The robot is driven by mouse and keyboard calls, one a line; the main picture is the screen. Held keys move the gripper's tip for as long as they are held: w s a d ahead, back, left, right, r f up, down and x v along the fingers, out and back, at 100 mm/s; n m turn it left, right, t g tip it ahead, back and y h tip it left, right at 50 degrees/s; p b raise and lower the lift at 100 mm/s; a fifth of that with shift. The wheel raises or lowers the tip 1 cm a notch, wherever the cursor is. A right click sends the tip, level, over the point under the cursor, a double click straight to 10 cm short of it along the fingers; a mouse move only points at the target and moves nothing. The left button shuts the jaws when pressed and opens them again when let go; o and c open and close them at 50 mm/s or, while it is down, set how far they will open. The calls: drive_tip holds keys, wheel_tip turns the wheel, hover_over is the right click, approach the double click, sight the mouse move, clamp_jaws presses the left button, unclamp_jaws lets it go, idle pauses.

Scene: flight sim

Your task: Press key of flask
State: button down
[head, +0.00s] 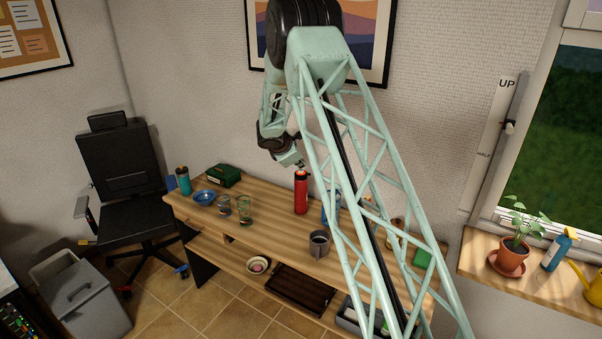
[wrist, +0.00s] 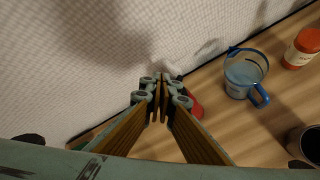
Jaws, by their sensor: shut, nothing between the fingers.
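A tall red flask (head: 301,196) stands upright on the wooden desk (head: 270,205). My gripper (head: 300,166) is just above the flask's top in the head view, and I cannot tell whether it touches it. In the wrist view my gripper (wrist: 163,82) is shut and empty, its fingertips close together. Part of the red flask (wrist: 195,107) shows just beyond and to the right of the fingers, which hide much of it. The key on its top cannot be made out. A second, teal flask (head: 184,184) stands at the desk's left end.
A blue-handled jug (wrist: 242,76) and an orange-lidded jar (wrist: 302,47) stand right of the red flask. The wall is close behind.

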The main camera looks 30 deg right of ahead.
sight(301, 170)
drive_tip(key=shift+r+p, duration=1.15)
drive_tip(key=shift+r, duration=1.7)
